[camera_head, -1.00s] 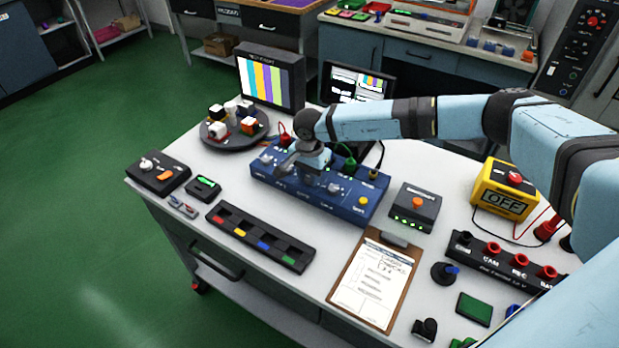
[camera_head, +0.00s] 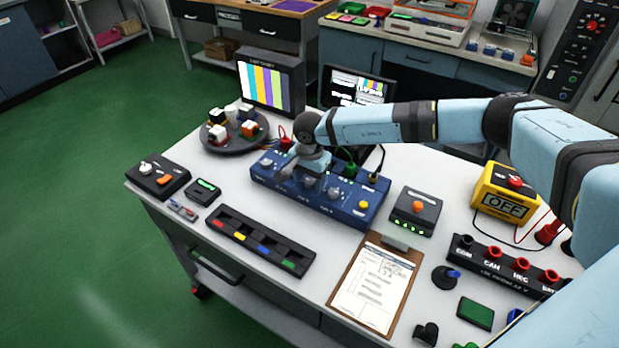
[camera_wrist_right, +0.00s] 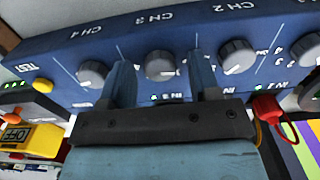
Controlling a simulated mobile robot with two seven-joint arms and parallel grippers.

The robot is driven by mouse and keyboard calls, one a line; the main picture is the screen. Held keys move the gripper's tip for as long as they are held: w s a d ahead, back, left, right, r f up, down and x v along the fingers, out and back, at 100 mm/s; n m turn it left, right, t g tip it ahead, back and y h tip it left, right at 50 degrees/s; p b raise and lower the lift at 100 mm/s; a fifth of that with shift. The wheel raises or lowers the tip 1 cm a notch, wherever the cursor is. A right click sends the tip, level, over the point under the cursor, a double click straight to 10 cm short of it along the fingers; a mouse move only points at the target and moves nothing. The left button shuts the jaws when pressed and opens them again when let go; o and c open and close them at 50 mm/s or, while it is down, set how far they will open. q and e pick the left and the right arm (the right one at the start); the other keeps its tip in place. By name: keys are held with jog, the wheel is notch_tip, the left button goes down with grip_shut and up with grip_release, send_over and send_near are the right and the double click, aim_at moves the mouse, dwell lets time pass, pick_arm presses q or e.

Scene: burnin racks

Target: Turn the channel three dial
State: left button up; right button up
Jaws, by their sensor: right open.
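The blue channel box (camera_head: 325,209) sits mid-table with a row of grey dials. In the right wrist view the channel three dial (camera_wrist_right: 160,66) lies under the upside-down CH 3 label. My right gripper (camera_wrist_right: 163,74) is open, with one finger on each side of this dial; I cannot tell whether they touch it. The channel four dial (camera_wrist_right: 92,73) and channel two dial (camera_wrist_right: 237,56) lie outside the fingers. In the head view my right gripper (camera_head: 300,172) is over the box, and its wrist partly hides the row. My left gripper is out of view.
A yellow button (camera_head: 361,205) is at the box's right end, and red and green plugs stand along its back. A turntable (camera_head: 236,146) is left, a parts tray (camera_head: 258,240) in front, a clipboard (camera_head: 345,290) front right, and a yellow OFF box (camera_head: 503,193) right.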

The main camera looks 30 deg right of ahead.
aim_at(309, 181)
notch_tip(309, 181, up, 14)
jog(key=b, duration=0.1)
dwell(0.4)
jog(key=shift+f, duration=0.1)
